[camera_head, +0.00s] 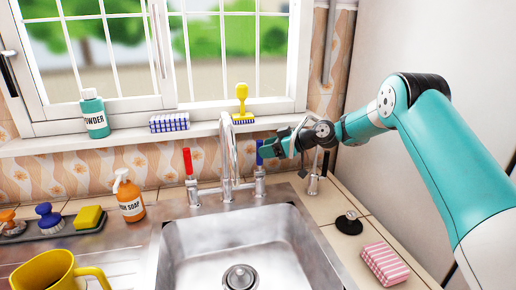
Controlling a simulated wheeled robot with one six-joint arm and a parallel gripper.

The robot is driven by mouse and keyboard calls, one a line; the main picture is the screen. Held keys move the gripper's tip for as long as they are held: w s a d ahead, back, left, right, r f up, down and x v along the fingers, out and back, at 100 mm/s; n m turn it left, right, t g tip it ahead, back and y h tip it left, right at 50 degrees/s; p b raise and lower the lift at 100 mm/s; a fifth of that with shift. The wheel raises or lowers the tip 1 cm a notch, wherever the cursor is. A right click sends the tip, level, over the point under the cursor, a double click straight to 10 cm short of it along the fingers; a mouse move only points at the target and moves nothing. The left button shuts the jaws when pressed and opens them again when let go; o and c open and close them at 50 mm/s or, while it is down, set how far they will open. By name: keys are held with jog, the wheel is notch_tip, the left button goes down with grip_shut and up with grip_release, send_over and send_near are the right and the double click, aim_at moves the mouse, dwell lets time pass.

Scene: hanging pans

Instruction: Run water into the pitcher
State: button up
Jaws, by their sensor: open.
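A yellow pitcher (45,272) stands on the metal drainboard at the lower left, cut off by the picture's edge. Its handle points right. The steel tap (227,160) rises behind the sink basin (205,258). It has a red handle (188,161) on the left and a blue handle (259,153) on the right. My gripper (270,148) is open at the blue handle, coming from the right. I cannot tell whether it touches the handle. No water stream is visible, and the basin holds only its drain.
An orange hand soap bottle (129,198), a yellow sponge (88,217) and brushes (49,217) stand left of the sink. A black plug (348,224) and a striped pink sponge (384,264) lie on the right counter. A powder bottle (94,114) is on the windowsill.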

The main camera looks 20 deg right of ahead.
aim_at(259, 162)
jog(key=shift+p+x, duration=0.35)
jog(key=shift+x, duration=1.3)
grip_shut()
